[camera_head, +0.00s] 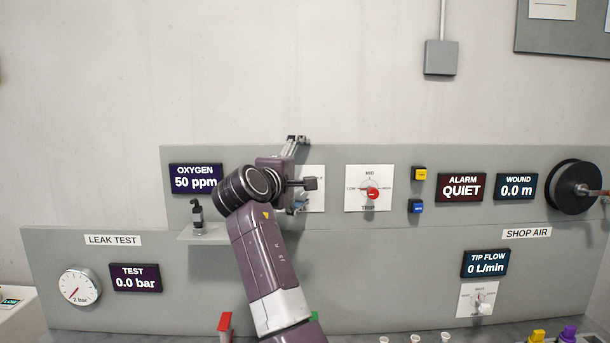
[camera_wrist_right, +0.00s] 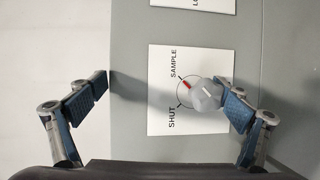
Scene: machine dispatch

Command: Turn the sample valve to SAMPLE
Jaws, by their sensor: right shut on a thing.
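The sample valve shows in the right wrist view as a pale round knob (camera_wrist_right: 208,97) on a white plate (camera_wrist_right: 160,117) marked SAMPLE and SHUT. A red mark on the knob's rim is toward the SAMPLE side. My right gripper (camera_wrist_right: 168,98) is at the knob and shut on it; one finger pad lies against the knob's right side, while the other finger looks well apart from it at the left. My left gripper is not in view.
Right of the valve is a trip dial (camera_head: 373,194) with a red knob, then yellow (camera_head: 419,173) and blue (camera_head: 416,206) buttons. A small dark fitting (camera_head: 197,212) stands on a ledge to the left. A hose reel (camera_head: 574,187) is far right.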

